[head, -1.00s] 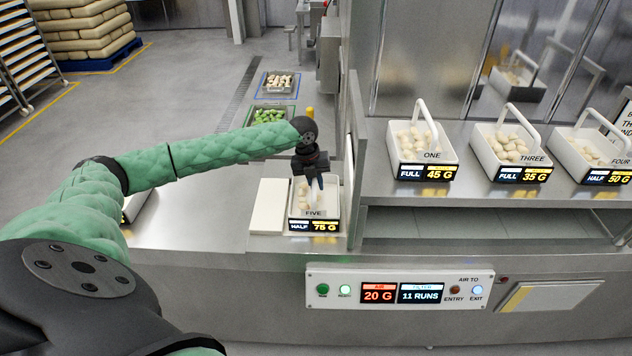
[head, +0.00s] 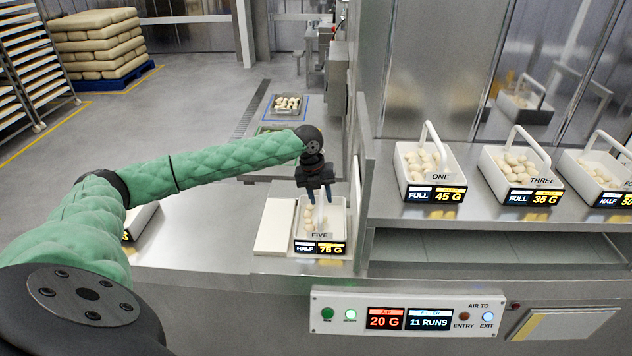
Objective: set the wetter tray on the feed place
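A white tray labelled FIVE (head: 342,222), showing HALF and 75 G, stands upright on the steel counter left of the upright panel. It holds pale pasta pieces and has a raised handle. My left gripper (head: 318,194) is just above it, fingers apart near the handle's top; I see no grip on it. Tray ONE (head: 408,172) reads FULL 45 G, tray THREE (head: 492,172) FULL 35 G, and tray FOUR (head: 574,172) HALF 50, cut by the right edge. Another tray (head: 142,218) is mostly hidden behind my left arm. My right gripper is out of view.
A flat white board (head: 275,226) lies left of tray FIVE. The upright panel (head: 361,180) separates it from the shelf with the other trays. A control panel (head: 410,316) below reads AIR 20 G and 11 RUNS.

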